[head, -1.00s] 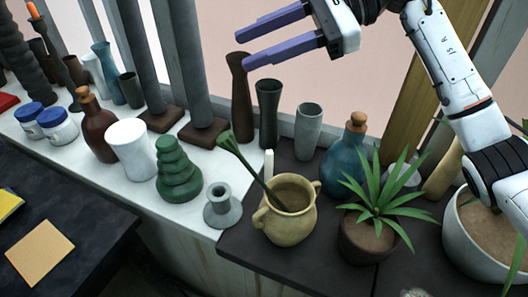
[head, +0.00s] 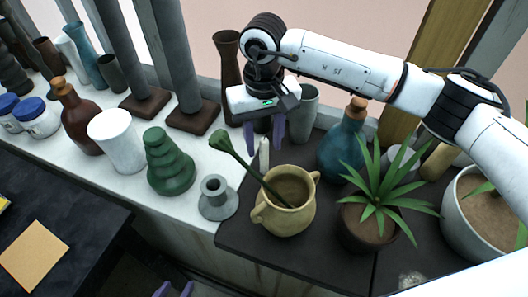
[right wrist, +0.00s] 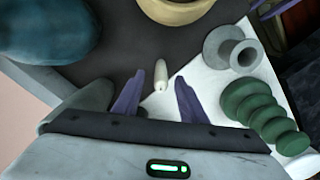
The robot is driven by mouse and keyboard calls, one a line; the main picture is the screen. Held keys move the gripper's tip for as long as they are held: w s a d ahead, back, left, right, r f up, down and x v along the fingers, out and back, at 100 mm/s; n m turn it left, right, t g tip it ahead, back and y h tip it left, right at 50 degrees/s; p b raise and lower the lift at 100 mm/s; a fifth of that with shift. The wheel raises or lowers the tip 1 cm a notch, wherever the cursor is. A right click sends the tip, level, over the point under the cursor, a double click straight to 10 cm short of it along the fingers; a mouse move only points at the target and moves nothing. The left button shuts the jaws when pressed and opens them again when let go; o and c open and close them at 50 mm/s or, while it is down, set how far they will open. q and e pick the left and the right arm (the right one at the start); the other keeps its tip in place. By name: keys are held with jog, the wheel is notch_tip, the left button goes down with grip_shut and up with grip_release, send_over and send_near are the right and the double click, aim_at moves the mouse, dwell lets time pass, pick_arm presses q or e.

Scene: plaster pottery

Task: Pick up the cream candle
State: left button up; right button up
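The cream candle (head: 264,153) stands upright behind the tan two-handled pot, partly hidden by the pot and a green stalk. It also shows in the right wrist view (right wrist: 161,75), between and slightly beyond the purple fingertips. My right gripper (head: 265,150) points down over the candle with its fingers apart. In the right wrist view the open fingers (right wrist: 158,90) lie on either side of the candle's line, and nothing is held. My left gripper (head: 174,290) shows only its two separated fingertips at the bottom edge of the head view.
The tan pot (head: 286,215) stands close in front of the candle. A blue bottle (head: 343,150) and a potted plant (head: 372,218) are to the right. A grey candleholder (head: 217,200) and green stacked vase (head: 168,165) are left. A grey cup (head: 302,118) is behind.

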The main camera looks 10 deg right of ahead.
aim_at(264, 161)
jog(key=shift+s+f+p, duration=0.15)
jog(key=shift+f+p, duration=0.4)
jog(key=shift+f, duration=2.85)
grip_shut()
